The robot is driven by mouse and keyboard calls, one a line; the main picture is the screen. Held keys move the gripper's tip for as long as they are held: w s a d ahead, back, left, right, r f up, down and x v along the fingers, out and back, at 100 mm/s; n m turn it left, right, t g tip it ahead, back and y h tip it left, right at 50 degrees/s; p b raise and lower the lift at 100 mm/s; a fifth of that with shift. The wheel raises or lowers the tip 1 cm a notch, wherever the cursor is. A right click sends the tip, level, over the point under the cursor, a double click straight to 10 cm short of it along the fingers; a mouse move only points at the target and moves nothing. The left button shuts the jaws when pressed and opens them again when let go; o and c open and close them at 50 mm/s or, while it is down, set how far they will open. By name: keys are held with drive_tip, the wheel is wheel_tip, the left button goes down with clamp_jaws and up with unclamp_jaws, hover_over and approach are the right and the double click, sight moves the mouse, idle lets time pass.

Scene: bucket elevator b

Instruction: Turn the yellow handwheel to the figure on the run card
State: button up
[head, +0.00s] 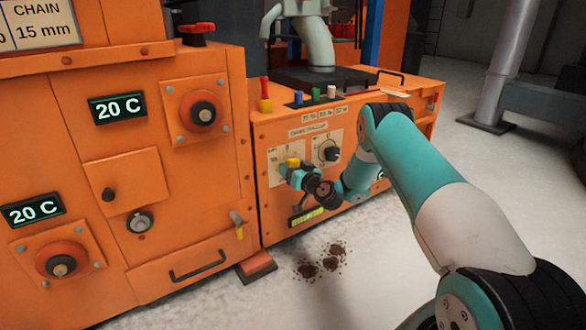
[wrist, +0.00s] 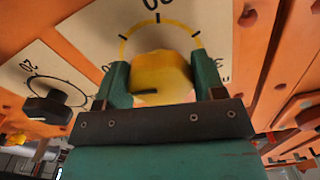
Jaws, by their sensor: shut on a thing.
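The yellow handwheel (head: 292,162) is on a pale dial plate on the low orange cabinet's front. My gripper (head: 290,172) is shut on it and hides part of it. In the wrist view, the yellow handwheel (wrist: 160,72) sits between the two green fingers of my gripper (wrist: 163,82). A dark mark shows low on its face. A yellow arc with black ticks surrounds it; a figure at the top is cut off and seems upside down. A white sign (head: 40,22) at the upper left reads "CHAIN 15 mm"; I cannot tell whether it is the run card.
A black knob (head: 330,152) on its own dial is just right of the handwheel; it also shows in the wrist view (wrist: 45,108). Above stand a red-and-yellow lever (head: 264,95) and small coloured pegs. A small lit display (head: 306,217) is below. Dark spills (head: 320,262) mark the floor.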

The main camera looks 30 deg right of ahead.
drive_tip(key=m+p, duration=0.2)
drive_tip(key=m, duration=0.3)
drive_tip(key=shift+r, duration=0.1)
drive_tip(key=shift+m+p, duration=0.8)
drive_tip(key=shift+m, duration=1.4)
drive_tip(key=o, duration=0.9)
